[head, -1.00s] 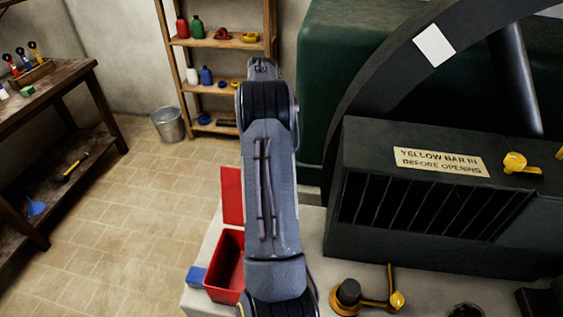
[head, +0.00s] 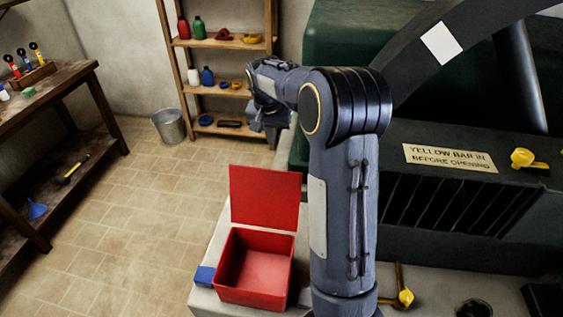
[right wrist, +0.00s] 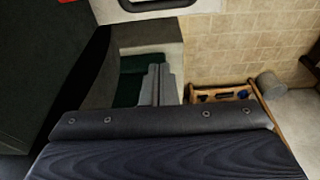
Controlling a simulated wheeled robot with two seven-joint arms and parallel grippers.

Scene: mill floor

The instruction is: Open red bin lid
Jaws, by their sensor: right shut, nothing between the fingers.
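The red bin (head: 250,297) stands on the pale bench top at the lower middle of the head view. Its red lid (head: 264,198) stands upright at the back edge, so the bin is open. The inside that shows looks empty. My right arm rises to the right of the bin, and its wrist bends left beyond the lid. My right gripper (head: 271,128) hangs small and dark above and behind the lid, apart from it. Its fingers (right wrist: 157,85) show shut and empty in the right wrist view. My left gripper is not in view.
A blue block (head: 204,276) sits left of the bin. A dark machine housing (head: 450,215) with a yellow handle (head: 525,158) fills the right. A wooden shelf (head: 228,91) and a metal bucket (head: 169,126) stand behind.

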